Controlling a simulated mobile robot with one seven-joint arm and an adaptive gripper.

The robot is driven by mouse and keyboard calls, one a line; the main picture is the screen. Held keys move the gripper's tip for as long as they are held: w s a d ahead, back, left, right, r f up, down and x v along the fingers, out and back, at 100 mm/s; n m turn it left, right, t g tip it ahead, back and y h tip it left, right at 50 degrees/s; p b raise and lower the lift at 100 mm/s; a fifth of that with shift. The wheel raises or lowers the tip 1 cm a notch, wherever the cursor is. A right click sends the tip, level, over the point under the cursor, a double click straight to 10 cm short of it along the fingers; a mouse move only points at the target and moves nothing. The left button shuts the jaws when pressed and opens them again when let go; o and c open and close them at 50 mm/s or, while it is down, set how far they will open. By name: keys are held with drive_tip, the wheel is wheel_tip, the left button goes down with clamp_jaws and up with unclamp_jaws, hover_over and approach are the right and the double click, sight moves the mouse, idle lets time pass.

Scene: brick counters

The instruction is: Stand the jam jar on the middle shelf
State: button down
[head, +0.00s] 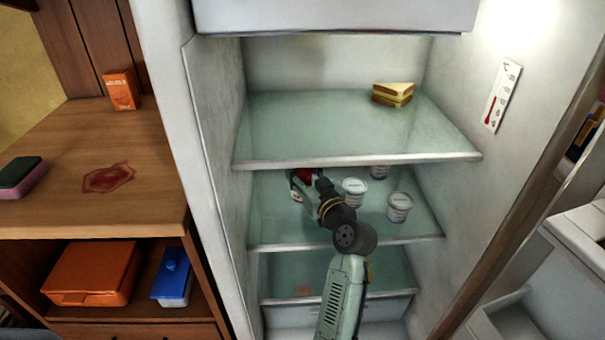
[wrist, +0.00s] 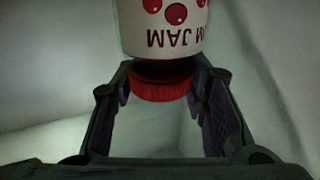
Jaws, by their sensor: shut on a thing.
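The jam jar, with a red lid (wrist: 161,82) and a white label with red berries (wrist: 170,28), is between my gripper's fingers (wrist: 160,95) in the wrist view. The fingers close around the lid, and the label reads upside down. In the head view my gripper (head: 298,190) reaches into the fridge over the left part of the middle shelf (head: 268,225). Only a bit of the red jar (head: 305,175) shows there, mostly hidden by the gripper and the upper shelf's edge. I cannot tell whether its base touches the shelf.
Several white cups, one in front (head: 399,208) and one beside my wrist (head: 354,192), stand on the middle shelf right of my gripper. The upper shelf (head: 300,130) holds a sandwich (head: 393,94). The fridge's left wall (head: 222,130) is close to my gripper.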

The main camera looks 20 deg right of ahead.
drive_tip(key=shift+r, duration=0.1)
drive_tip(key=c, duration=1)
unclamp_jaws()
drive_tip(key=shift+f, duration=0.2)
drive_tip(key=shift+o, duration=0.2)
drive_tip(key=shift+r, duration=0.25)
drive_tip(key=s, duration=0.2)
drive_tip(key=s+b, duration=0.1)
drive_tip(key=s, duration=0.4)
drive_tip(key=shift+s+d+f+b, duration=0.1)
drive_tip(key=shift+s+d+b, duration=0.15)
drive_tip(key=shift+d+b, duration=0.15)
